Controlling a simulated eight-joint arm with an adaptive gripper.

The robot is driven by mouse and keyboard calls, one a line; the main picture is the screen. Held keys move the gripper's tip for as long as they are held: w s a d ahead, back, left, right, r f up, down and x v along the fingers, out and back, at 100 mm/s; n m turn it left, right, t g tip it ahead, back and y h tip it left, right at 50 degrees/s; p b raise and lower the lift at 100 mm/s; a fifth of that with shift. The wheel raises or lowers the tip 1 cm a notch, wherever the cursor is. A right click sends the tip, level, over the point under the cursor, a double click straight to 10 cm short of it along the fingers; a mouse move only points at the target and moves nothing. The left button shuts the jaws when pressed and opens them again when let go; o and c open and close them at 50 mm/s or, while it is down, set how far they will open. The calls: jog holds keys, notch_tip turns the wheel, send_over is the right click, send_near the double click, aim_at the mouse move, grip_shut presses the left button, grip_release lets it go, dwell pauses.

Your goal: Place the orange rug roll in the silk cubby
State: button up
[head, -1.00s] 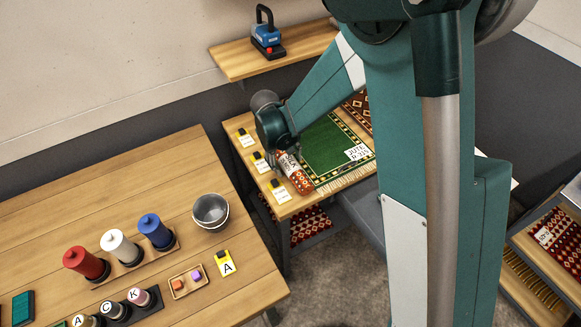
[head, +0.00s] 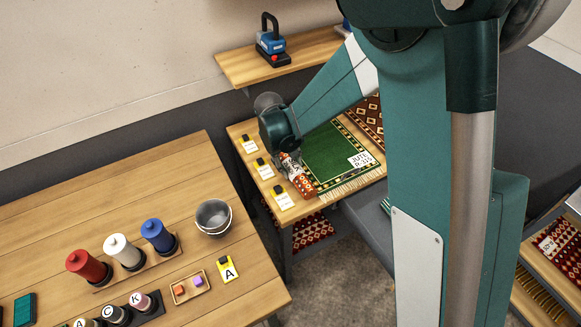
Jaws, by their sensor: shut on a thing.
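The orange rug roll (head: 300,184) has a patterned orange surface and a white label. It lies on or just above the wooden table, beside the left edge of the green rug. My gripper (head: 287,158) is over its far end and shut on it; the arm hides most of the fingers. Whether the roll touches the table cannot be told. I cannot pick out a silk cubby in this view.
A green rug (head: 331,153) labelled JUTE lies flat right of the roll. Several yellow-clipped tags (head: 265,169) line the table's left side. The near table (head: 120,200) holds colored spools, a metal bowl (head: 212,217) and a small tray (head: 188,287). A blue tool (head: 270,42) stands on a wall shelf.

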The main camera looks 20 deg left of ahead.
aim_at(291, 163)
jog(key=v, duration=0.5)
jog(key=w+d+p+v, duration=0.1)
jog(key=v, duration=0.2)
jog(key=shift+d+r, duration=0.1)
jog(key=shift+r, duration=0.1)
jog(key=shift+w+d, duration=0.15)
dwell(0.5)
